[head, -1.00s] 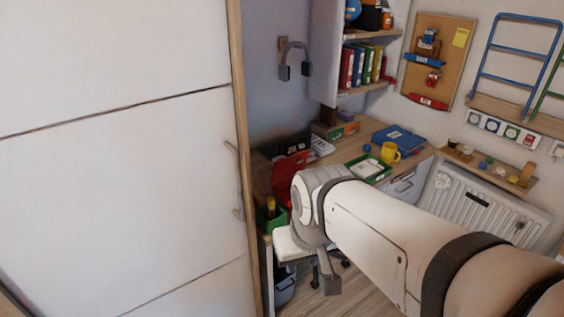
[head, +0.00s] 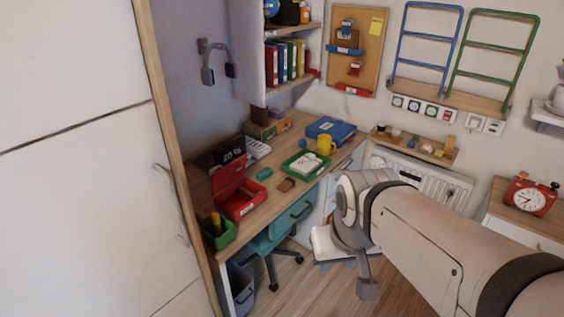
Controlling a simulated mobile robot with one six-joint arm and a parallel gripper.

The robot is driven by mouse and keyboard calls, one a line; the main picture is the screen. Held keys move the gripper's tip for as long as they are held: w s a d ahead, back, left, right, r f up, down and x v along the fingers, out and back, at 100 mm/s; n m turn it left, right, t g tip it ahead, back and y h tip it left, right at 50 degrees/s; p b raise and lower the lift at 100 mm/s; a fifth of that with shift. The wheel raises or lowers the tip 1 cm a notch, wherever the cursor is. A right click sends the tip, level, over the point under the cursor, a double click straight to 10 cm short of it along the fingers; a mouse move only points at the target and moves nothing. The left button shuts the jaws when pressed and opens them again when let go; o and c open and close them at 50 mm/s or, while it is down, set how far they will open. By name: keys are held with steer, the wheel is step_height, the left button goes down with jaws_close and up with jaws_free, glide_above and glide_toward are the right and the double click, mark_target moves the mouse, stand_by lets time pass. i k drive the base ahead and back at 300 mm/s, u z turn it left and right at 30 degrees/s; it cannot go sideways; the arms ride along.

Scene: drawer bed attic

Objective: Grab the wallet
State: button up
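A small flat brown thing that looks like the wallet (head: 286,184) lies on the wooden desk (head: 262,215), near its front edge. It is between the red open box (head: 240,203) and the green tray (head: 305,165), with a teal item (head: 264,174) just behind it to the left. My gripper (head: 367,289) hangs at the end of my arm, lower right of the wallet in the picture and apart from it. Its fingers are too unclear to tell open from shut.
A green bin (head: 218,231) stands at the desk's left end. A yellow mug (head: 325,144) and blue case (head: 331,129) stand further back. A teal chair (head: 262,246) is under the desk, and a white-seated stool (head: 327,246) is near my arm. A tall white cabinet (head: 70,190) fills the left.

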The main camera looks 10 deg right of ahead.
mark_target(289, 182)
steer(key=u, duration=0.1)
steer(key=i, duration=1.45)
steer(key=z, duration=0.55)
